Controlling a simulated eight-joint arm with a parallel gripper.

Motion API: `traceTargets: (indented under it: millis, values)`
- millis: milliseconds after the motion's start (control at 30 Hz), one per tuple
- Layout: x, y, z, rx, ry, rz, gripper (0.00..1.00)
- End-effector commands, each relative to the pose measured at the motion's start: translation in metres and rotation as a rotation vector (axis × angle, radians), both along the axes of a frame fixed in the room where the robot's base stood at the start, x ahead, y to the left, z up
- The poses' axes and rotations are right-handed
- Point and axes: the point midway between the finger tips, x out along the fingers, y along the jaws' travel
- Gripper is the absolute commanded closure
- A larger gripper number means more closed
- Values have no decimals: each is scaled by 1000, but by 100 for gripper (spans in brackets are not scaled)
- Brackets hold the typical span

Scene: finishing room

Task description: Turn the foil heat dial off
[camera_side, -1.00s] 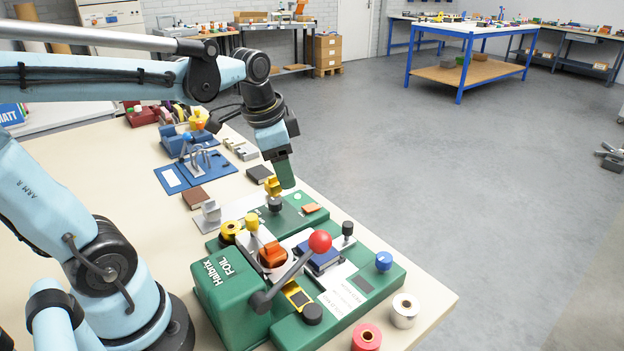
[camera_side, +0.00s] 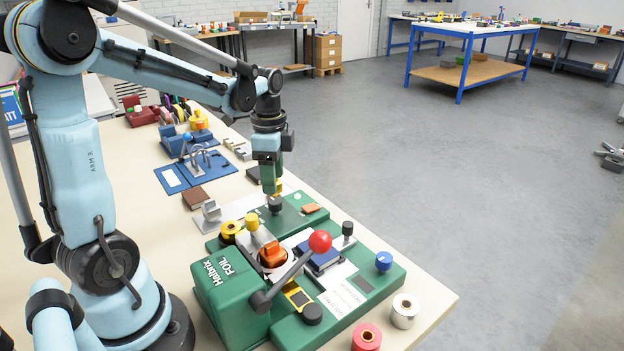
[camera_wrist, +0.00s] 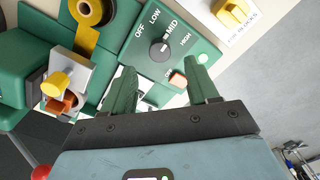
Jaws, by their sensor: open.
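The foil heat dial is a round black knob (camera_wrist: 159,48) on a green panel marked OFF, LOW, MID and HIGH in the wrist view. Its pale pointer mark seems to point toward MID. In the side view the dial (camera_side: 275,205) sits at the far end of the green Halbrix Foil machine (camera_side: 225,290). My gripper (camera_side: 270,190) hangs nearly upright just above the dial there. In the wrist view my gripper (camera_wrist: 160,66) has its two green fingers apart, with the dial between and beyond the tips. Nothing is held. The exact gap to the dial is unclear.
An orange switch (camera_wrist: 178,79) sits beside the dial, near the right finger. A yellow knob (camera_wrist: 232,12) stands at the upper right. A yellow roll (camera_side: 231,231) and a red-ball lever (camera_side: 320,241) stand nearby on the machine. Floor is open to the right.

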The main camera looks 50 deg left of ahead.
Motion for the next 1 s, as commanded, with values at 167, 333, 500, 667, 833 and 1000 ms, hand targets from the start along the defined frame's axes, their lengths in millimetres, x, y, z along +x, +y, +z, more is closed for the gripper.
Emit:
traceTargets:
  millis: [167,333,500,667,833,1000]
  values:
    - [0,0,-27,0,0,0,41]
    - [0,0,-46,1,-1,0,41]
    - [0,0,-56,1,-1,1,41]
    - [0,0,-58,1,-1,1,41]
    - [0,0,-58,1,-1,1,41]
    - [0,0,-58,0,0,1,66]
